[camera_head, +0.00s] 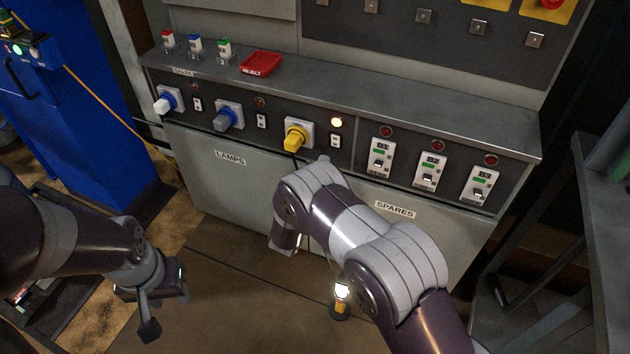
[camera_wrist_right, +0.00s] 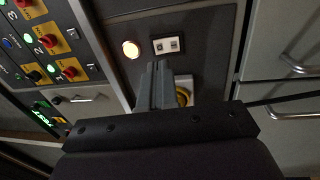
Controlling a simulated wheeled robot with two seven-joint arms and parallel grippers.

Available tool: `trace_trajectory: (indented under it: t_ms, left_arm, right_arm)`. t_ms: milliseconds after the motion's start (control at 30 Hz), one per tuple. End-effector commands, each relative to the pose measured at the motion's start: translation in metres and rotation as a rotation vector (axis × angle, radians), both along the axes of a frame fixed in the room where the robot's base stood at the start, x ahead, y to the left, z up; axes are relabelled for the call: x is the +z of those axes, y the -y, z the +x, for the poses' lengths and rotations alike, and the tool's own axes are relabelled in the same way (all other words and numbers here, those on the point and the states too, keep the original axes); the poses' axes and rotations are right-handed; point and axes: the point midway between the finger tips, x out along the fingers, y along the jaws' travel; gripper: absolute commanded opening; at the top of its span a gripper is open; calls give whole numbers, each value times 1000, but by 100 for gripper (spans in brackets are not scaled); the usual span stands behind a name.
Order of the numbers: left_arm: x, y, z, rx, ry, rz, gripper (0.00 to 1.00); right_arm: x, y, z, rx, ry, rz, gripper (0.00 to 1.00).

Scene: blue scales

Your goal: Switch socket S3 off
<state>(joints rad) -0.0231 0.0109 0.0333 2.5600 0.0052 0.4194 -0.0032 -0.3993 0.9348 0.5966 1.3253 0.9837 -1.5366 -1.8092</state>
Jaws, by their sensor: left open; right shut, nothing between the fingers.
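The third socket from the left has a yellow plug (camera_head: 295,137) in it. Beside it are a small white rocker switch (camera_head: 336,141) and a lit lamp (camera_head: 336,122). I cannot read an S3 label. In the right wrist view the lit lamp (camera_wrist_right: 131,49) and the two-part switch (camera_wrist_right: 168,44) lie beyond my right gripper (camera_wrist_right: 156,66). It is shut and empty, and partly hides the yellow plug (camera_wrist_right: 184,97). In the head view my right arm hides its fingers. My left gripper (camera_head: 165,302) is open and empty, low at the left.
Two more sockets hold a white-and-blue plug (camera_head: 168,101) and a grey-and-blue plug (camera_head: 228,117), with dark lamps. Several breakers, including B1 (camera_head: 381,157), sit at the right. A red tray (camera_head: 261,64) and small coloured items stand on the ledge. A yellow-and-black object (camera_head: 340,302) shows below.

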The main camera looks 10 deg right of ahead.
Motion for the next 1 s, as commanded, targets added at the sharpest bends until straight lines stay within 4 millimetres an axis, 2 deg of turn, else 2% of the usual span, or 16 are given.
trace_trajectory:
  t_ms: [200, 333, 800, 867, 900, 1000]
  left_arm:
    - [-11, 0, 0, 0, 0, 0, 43]
    - [-14, 0, 0, 0, 0, 0, 43]
    - [-14, 0, 0, 0, 0, 0, 43]
    - [-9, 0, 0, 0, 0, 0, 43]
    - [3, 0, 0, 0, 0, 0, 43]
    - [-4, 0, 0, 0, 1, 0, 43]
  right_arm:
    - [3, 24, 35, -1, 1, 1, 0]
    - [5, 32, 47, 0, 0, 1, 0]
    - [9, 37, 54, 1, -1, 0, 0]
    - [14, 40, 59, -1, -1, 3, 0]
    - [22, 42, 62, 0, -20, 16, 0]
    - [14, 42, 62, 0, -26, 21, 0]
